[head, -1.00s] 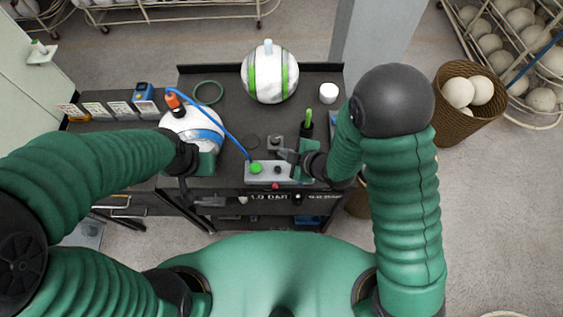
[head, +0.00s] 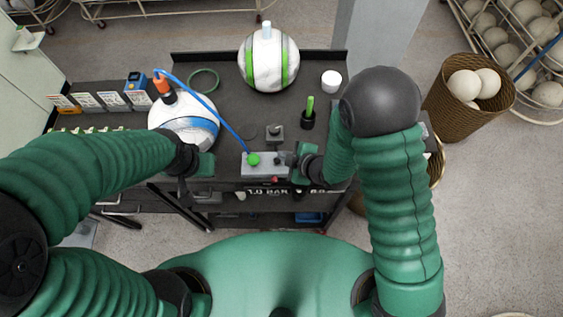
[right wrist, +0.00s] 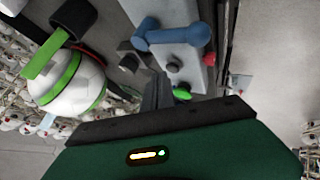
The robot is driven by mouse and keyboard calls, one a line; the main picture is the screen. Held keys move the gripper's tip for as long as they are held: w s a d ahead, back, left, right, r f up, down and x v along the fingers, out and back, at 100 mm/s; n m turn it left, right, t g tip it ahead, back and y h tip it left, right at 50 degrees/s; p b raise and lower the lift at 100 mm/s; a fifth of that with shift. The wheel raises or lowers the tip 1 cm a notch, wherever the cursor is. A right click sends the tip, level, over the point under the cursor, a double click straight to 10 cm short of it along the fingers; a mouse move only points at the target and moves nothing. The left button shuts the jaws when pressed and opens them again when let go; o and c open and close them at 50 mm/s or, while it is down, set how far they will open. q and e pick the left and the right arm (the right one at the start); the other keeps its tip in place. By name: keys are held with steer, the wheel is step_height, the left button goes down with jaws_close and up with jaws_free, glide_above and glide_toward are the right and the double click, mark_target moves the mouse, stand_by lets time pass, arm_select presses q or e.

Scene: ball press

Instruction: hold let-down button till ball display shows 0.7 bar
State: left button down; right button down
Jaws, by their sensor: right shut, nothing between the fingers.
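The grey control box (head: 262,171) lies near the table's front edge, with a green button (head: 253,159) on its left part. The right wrist view also shows its dark button (right wrist: 172,67) and red button (right wrist: 210,57). My right gripper (head: 289,160) is shut and empty at the box's right part; I cannot tell whether it touches a button. The ball with the blue band (head: 200,126) stands at left, with an orange-topped fitting and a blue hose. My left gripper (head: 190,164) is by this ball; its fingers are unclear. Lettering on the table front (head: 267,191) reads 1.0 BAR; I see no readable ball display.
A green-striped ball (head: 268,65) stands at the back. A white cup (head: 331,80), a black holder with a green stick (head: 308,120), a small dark block (head: 274,134) and a green ring (head: 203,79) are on the table (head: 232,95). A basket of balls (head: 440,110) is right.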

steer(key=shift+a, duration=1.25)
steer(key=shift+d, duration=0.95)
steer(key=shift+a, duration=0.75)
steer(key=shift+d, duration=0.6)
steer(key=shift+a+f+b, duration=0.35)
steer(key=shift+a+b, duration=0.1)
steer(key=shift+a, duration=0.15)
arm_select(q)
steer(key=shift+a+f, duration=0.3)
steer(key=shift+a, duration=0.2)
steer(key=shift+a+f, duration=0.3)
steer(key=shift+a, duration=0.2)
arm_select(e)
steer(key=shift+a, duration=0.15)
